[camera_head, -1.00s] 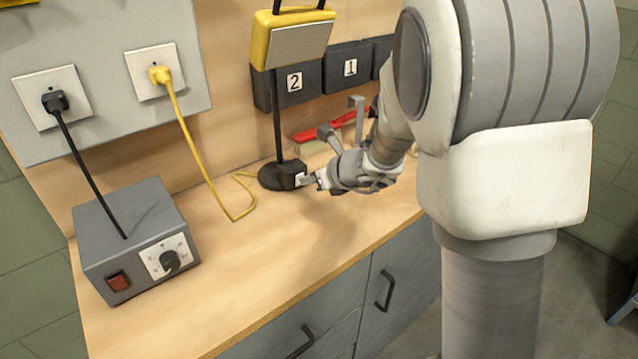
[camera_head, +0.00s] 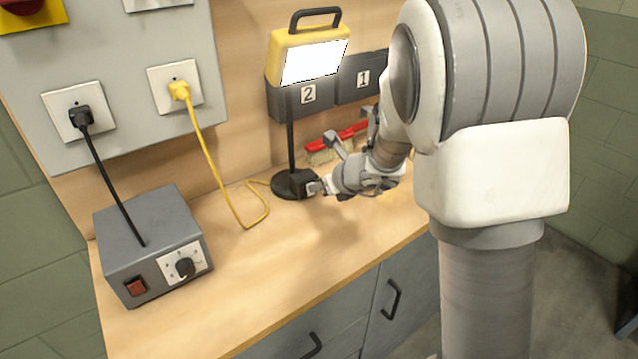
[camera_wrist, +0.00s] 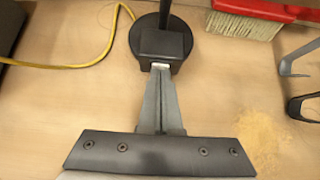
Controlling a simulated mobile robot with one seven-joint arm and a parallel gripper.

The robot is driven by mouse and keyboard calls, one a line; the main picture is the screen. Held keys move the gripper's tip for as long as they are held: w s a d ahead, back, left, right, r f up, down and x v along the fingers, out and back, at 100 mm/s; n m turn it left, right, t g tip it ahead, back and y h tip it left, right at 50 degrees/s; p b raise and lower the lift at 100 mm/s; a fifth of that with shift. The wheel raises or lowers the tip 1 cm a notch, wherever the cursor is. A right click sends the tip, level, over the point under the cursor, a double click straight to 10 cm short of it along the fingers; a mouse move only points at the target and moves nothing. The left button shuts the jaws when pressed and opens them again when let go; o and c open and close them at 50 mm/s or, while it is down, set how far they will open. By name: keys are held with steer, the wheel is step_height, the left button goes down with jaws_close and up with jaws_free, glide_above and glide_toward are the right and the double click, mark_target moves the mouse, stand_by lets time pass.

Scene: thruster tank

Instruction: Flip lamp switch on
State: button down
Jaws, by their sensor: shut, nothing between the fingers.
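The work lamp (camera_head: 316,62) has a yellow head with a bright white, lit panel, on a thin black pole. Its round black base (camera_head: 284,188) stands on the bench, with a black switch box (camera_head: 303,183) on the front. In the wrist view the switch box (camera_wrist: 163,44) shows a small pale switch (camera_wrist: 160,66) on its near face. My gripper (camera_head: 322,187) is shut and empty, its fingertips (camera_wrist: 160,70) at the switch, touching or very close. The fingertips hide part of the switch, so its exact position cannot be told.
A grey box (camera_head: 150,245) with a red switch and a dial sits at the left of the wooden bench (camera_head: 270,260). A yellow cable (camera_head: 215,160) runs from a wall socket to the lamp base. A red brush (camera_head: 335,138) lies behind my gripper, below numbered bins (camera_head: 300,98).

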steer(key=shift+r, duration=0.15)
steer(key=shift+r+p, duration=0.65)
steer(key=shift+r, duration=0.05)
steer(key=shift+s+d, duration=0.1)
steer(key=shift+d, duration=0.05)
